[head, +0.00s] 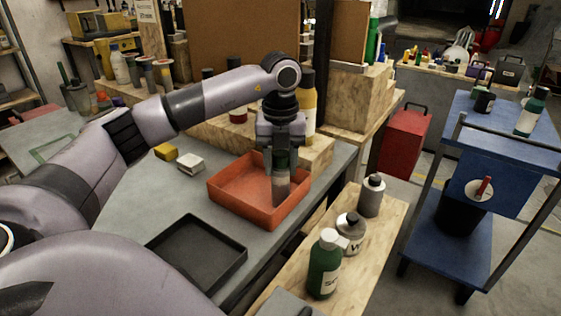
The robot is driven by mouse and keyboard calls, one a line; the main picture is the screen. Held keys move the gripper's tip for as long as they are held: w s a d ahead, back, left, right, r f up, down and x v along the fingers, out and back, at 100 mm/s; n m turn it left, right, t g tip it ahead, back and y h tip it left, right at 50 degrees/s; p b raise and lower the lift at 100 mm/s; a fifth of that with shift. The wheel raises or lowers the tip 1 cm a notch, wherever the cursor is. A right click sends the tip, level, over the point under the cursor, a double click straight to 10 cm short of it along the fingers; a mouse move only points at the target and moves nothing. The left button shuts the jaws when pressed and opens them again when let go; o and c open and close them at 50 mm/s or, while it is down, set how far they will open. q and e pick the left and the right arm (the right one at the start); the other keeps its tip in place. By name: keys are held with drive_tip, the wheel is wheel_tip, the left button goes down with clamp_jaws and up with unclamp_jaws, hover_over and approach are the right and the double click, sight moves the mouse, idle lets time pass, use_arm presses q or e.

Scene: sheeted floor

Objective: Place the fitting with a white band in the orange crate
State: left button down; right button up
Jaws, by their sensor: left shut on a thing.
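The orange crate (228,206) is a shallow open tray on the grey table. My left gripper (280,188) points down over the crate's right part. It is shut on a small dark greenish fitting (281,160), which shows between the fingers. The fingers hide much of the fitting, and I cannot clearly make out its white band. The fingertips appear within the crate's outline; I cannot tell whether they touch its floor. The visible crate floor on the left is bare. My right gripper is not in view.
A black tray (196,254) lies in front of the crate. A yellow block (166,152) and a white block (191,163) lie behind it to the left. A green bottle (324,264), a white-labelled bottle (350,235) and a grey bottle (371,196) stand on the wooden bench at right.

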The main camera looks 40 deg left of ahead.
use_arm(q)
drive_tip(key=c, duration=0.6)
unclamp_jaws()
wheel_tip(320, 180, up, 11)
drive_tip(key=shift+f+p, duration=0.15)
drive_tip(key=shift+p, duration=0.5)
drive_tip(key=shift+r, duration=0.7)
